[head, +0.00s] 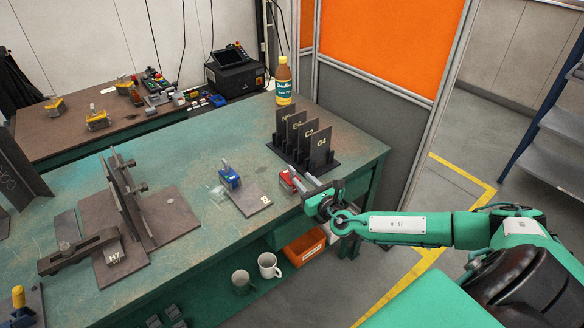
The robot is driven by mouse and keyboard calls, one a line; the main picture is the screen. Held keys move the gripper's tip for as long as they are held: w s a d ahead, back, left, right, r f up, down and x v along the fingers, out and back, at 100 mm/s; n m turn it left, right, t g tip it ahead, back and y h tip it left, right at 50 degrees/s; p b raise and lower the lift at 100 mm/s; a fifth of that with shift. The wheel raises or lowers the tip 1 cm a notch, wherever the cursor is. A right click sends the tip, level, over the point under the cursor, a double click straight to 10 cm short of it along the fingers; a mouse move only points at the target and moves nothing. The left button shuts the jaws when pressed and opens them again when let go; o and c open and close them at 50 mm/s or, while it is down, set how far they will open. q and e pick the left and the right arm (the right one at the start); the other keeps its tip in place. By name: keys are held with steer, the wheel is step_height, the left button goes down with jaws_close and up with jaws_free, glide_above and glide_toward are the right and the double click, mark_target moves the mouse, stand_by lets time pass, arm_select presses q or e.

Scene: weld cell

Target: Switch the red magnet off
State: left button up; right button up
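The red magnet (287,181) sits on the green table near its right front edge, beside a small metal plate. My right gripper (304,183) reaches in from the right, with its fingers at the red magnet's right side. The gripper and magnet are small and overlap here, so I cannot tell whether they touch or how far the fingers are apart. The magnet's switch position is too small to make out. My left gripper is not in view.
A blue magnet (229,178) stands by a metal plate (249,200). A rack of dark labelled plates (305,145) stands behind the red magnet, with a bottle (283,85) farther back. A steel fixture (125,205) is at left. Two mugs (268,265) and an orange bin (304,246) are below.

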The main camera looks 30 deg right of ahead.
mark_target(295, 172)
steer(key=w, duration=0.7)
steer(key=shift+w+d+p, duration=0.1)
steer(key=shift+w+p, duration=0.05)
steer(key=shift+p, duration=0.25)
